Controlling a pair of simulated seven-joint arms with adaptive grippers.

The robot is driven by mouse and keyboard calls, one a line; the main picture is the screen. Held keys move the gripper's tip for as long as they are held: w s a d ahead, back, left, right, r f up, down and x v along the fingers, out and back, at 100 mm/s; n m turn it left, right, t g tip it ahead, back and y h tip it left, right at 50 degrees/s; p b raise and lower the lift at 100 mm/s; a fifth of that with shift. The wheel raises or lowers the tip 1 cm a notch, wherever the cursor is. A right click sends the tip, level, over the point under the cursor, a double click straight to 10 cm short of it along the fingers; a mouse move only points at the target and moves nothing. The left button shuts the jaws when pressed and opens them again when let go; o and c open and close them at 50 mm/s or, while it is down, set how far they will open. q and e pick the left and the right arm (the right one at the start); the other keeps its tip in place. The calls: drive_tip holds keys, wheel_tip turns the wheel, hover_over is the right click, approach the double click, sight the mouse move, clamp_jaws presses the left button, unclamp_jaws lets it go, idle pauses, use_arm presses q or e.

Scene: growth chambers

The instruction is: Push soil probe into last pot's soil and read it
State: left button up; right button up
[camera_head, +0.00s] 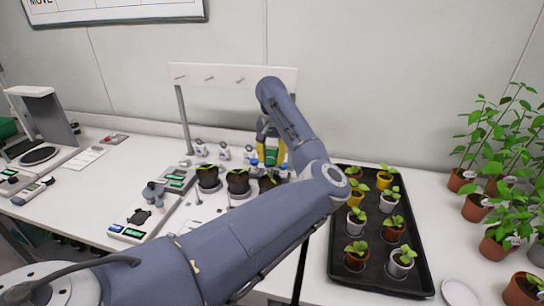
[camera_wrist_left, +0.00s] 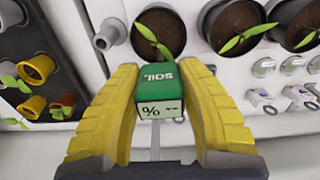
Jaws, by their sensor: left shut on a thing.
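The soil probe (camera_wrist_left: 157,90) is a green block marked SOIL with a small display reading "% --". My left gripper (camera_wrist_left: 160,105) is shut on it, one yellow finger on each side. In the head view my left gripper (camera_head: 270,160) is at the right end of a row of dark pots, above the rightmost pot (camera_head: 267,184). In the left wrist view this pot (camera_wrist_left: 158,32) has brown soil and a small seedling just beyond the probe. My right gripper is not in view.
Two more dark pots (camera_head: 208,177) (camera_head: 238,182) stand beside it. Small bottles (camera_head: 224,152) stand behind. A black tray (camera_head: 424,268) of potted seedlings is to the right, with taller plants (camera_head: 498,240) beyond. A rack with pegs (camera_head: 230,76) stands behind my arm.

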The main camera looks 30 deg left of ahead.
use_arm(q)
drive_tip(key=shift+f, duration=1.45)
idle(0.3)
drive_tip(key=o, duration=1.3)
drive_tip(key=shift+r, duration=0.1)
